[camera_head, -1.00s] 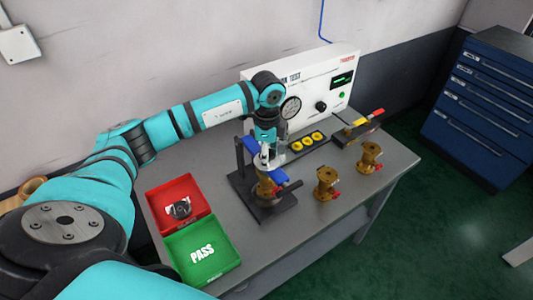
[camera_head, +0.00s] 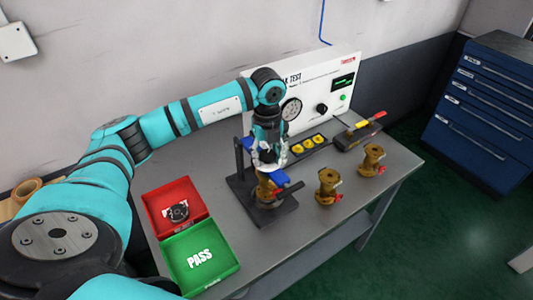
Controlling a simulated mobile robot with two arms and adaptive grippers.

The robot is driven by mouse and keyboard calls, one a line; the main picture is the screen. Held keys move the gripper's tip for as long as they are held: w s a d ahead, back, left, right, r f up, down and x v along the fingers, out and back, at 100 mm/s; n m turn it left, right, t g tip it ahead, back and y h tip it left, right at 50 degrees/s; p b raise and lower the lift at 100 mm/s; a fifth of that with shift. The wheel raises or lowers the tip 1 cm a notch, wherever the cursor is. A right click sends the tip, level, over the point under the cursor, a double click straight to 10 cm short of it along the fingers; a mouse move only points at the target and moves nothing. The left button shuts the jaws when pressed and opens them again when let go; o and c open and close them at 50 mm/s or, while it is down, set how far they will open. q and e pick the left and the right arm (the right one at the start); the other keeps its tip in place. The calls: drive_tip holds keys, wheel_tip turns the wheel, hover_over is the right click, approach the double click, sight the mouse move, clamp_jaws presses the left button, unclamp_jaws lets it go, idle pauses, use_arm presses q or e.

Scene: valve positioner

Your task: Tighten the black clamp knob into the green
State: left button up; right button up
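The black test stand (camera_head: 236,185) has a dark upright post and base plate on the bench. A brass valve (camera_head: 268,192) stands in it, with blue parts (camera_head: 281,176) showing just above. My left gripper (camera_head: 269,163) points down directly over this valve and stand. Its fingers are small and partly hidden by the wrist, so I cannot tell whether they are open or shut. I cannot make out the black clamp knob or its green mark; my gripper and wrist cover that area. My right gripper is not in view.
A red tray (camera_head: 153,213) holding a dark round part and a green PASS tray (camera_head: 224,275) lie left of the stand. Two brass valves (camera_head: 327,187) (camera_head: 372,160) stand to the right. Behind are yellow caps (camera_head: 307,143), a red-handled tool (camera_head: 370,121) and the leak test panel (camera_head: 335,85).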

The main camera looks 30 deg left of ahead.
use_arm(q)
drive_tip(key=shift+o, duration=1.3)
drive_tip(key=shift+f, duration=0.1)
wheel_tip(320, 180, up, 6)
drive_tip(key=p, duration=0.4)
